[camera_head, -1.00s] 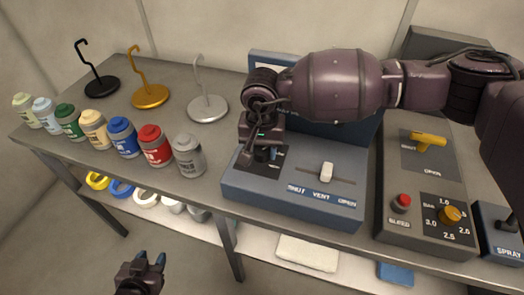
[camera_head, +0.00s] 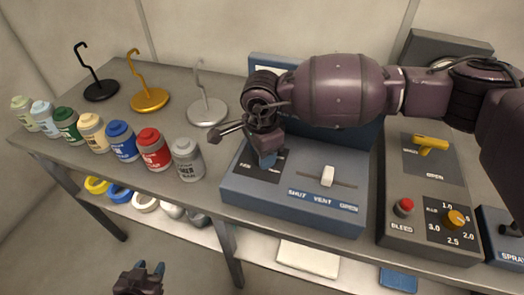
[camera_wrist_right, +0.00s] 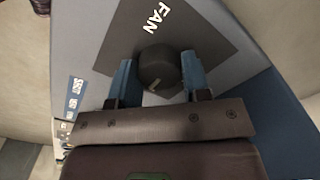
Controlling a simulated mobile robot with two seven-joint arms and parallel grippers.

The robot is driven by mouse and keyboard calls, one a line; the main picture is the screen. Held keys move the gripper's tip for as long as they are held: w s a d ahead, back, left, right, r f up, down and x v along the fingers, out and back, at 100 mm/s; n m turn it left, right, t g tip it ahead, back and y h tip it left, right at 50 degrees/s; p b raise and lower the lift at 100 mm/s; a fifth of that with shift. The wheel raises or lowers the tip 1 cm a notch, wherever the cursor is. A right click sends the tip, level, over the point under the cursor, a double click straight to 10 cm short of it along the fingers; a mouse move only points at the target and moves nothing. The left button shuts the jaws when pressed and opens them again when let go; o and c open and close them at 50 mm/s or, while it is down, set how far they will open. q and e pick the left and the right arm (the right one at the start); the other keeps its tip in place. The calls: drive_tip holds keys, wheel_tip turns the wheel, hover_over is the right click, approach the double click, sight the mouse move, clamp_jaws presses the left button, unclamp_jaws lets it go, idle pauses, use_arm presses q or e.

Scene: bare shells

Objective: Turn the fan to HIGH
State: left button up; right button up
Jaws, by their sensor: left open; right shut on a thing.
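The fan knob (camera_wrist_right: 158,66) is a dark round dial with a pale pointer line, on a dark plate (camera_wrist_right: 205,40) lettered FAN. In the right wrist view, the blue fingertips of my right gripper (camera_wrist_right: 158,80) are on either side of the knob, shut on it. In the head view my right gripper (camera_head: 267,160) reaches down onto the left part of the blue-grey control box (camera_head: 290,208) and hides the knob and part of its lettering. The knob's setting cannot be read. My left gripper (camera_head: 140,272) is open and empty, low in front of the table.
A white slider (camera_head: 327,176) marked SHUT, VENT, OPEN is right of the knob. Further right stand a yellow handle (camera_head: 430,143), a red BLEED button (camera_head: 403,207) and an orange dial (camera_head: 456,218). Several paint bottles (camera_head: 122,142) and hook stands (camera_head: 150,100) are left.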

drive_tip(key=m, duration=0.5)
drive_tip(key=shift+p, duration=0.35)
drive_tip(key=shift+m, duration=0.5)
drive_tip(key=o, duration=0.8)
drive_tip(key=shift+o, duration=0.6)
drive_tip(key=shift+r, duration=0.1)
wheel_tip(320, 180, up, 11)
